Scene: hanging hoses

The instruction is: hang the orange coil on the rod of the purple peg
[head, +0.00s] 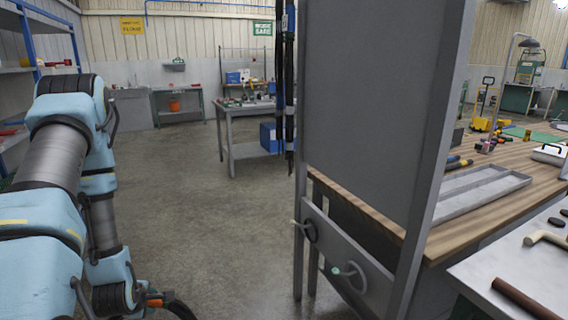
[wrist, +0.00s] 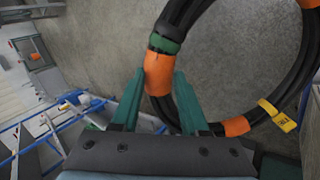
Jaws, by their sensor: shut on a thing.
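The orange coil is a loop of black hose with orange bands (wrist: 158,74), a green band and a yellow tag. In the wrist view my gripper (wrist: 160,80) is shut on one orange band, with a green finger on either side. The loop spreads up and right, partly out of frame. In the head view, a little of the coil (head: 157,299) shows at the bottom left beside my arm. I cannot make out a purple peg.
A tall grey panel (head: 375,110) stands right of centre, in front of a wooden workbench (head: 400,232) with a grey tray (head: 480,192). A nearer table (head: 520,272) is at lower right. Open concrete floor (head: 200,210) lies between my arm and the panel.

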